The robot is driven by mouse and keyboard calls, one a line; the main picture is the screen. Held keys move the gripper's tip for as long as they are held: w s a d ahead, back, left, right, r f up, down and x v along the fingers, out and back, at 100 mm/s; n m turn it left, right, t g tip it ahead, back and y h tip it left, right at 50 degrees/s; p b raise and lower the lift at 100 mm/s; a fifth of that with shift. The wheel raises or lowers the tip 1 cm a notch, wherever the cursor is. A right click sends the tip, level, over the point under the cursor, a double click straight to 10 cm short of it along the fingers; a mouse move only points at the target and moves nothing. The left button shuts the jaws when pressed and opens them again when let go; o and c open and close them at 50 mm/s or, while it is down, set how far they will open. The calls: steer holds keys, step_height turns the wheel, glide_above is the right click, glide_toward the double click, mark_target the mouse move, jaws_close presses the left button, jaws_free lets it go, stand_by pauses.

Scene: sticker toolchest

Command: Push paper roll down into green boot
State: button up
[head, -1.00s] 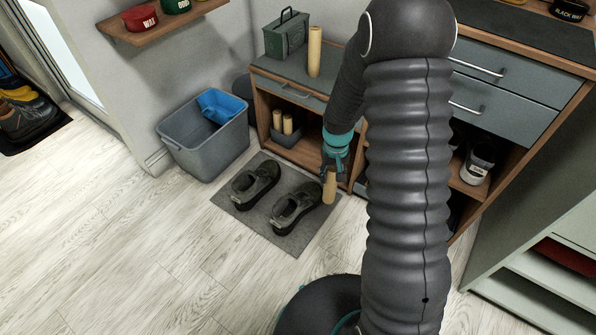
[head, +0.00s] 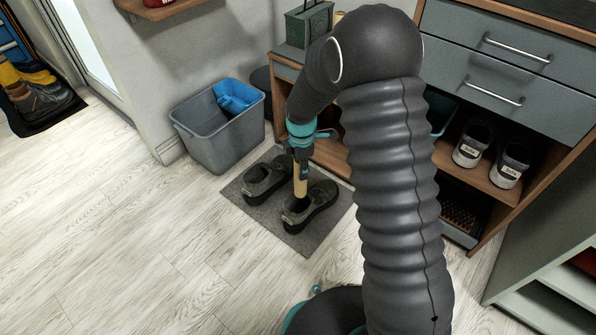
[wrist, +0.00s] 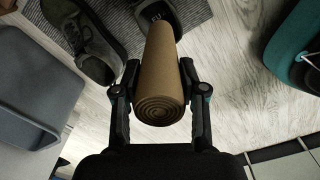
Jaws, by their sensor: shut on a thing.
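A tan paper roll (head: 301,180) is upright in my gripper (head: 302,160). In the wrist view the roll (wrist: 162,85) sits between both fingers, its spiral end towards the camera. Two dark grey-green low shoes stand on the mat (head: 236,193): the left shoe (head: 258,187) and the right shoe (head: 319,203). The roll's lower end is at the opening of the right shoe, which also shows in the wrist view (wrist: 148,10). I cannot tell how far inside it is. My gripper is shut on the roll, above the shoe.
A grey bin (head: 222,137) with a blue container (head: 236,96) stands behind the mat at left. The wooden cabinet (head: 330,158) is close behind my gripper. White-toed sneakers (head: 509,165) sit on its shelf at right. The floor at front left is clear.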

mark_target(298, 195)
steer(key=shift+a+n, duration=0.4)
steer(key=shift+n, duration=0.1)
steer(key=shift+f, duration=0.1)
steer(key=shift+f+b, duration=2.25)
steer(key=shift+f, duration=4.75)
steer(key=o, duration=1)
